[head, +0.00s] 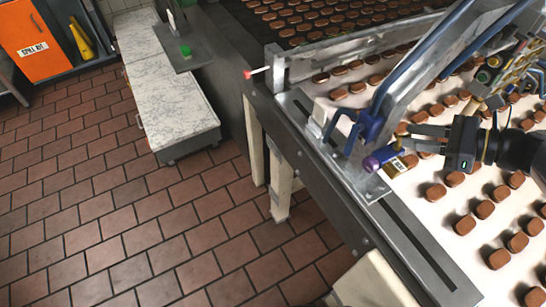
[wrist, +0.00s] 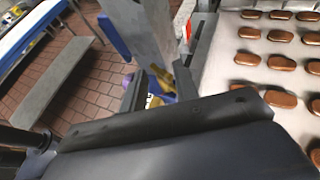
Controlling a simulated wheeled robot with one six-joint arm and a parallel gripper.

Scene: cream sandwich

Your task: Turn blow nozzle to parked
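What looks like the blow nozzle is a short purple-blue cylinder (head: 380,158) with a yellow labelled band, at the conveyor's near edge by a blue clamp. In the wrist view, part of it shows as a yellow, white and blue piece (wrist: 157,101) beyond and between my fingertips. My gripper (head: 405,138) reaches in from the right, its fingers pointing left. The fingers stand apart with nothing held between them. In the wrist view the open fingertips (wrist: 160,85) frame the nozzle. I cannot tell whether they touch it. Its parked mark is not readable.
Rows of chocolate-coated biscuits (head: 485,210) lie on the white belt (head: 425,205). A blue clamp (head: 370,125) and a slanted metal bar (head: 440,50) stand close beside my gripper. Hoses and brass fittings (head: 495,75) lie behind it. The tiled floor (head: 110,220) at left is clear.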

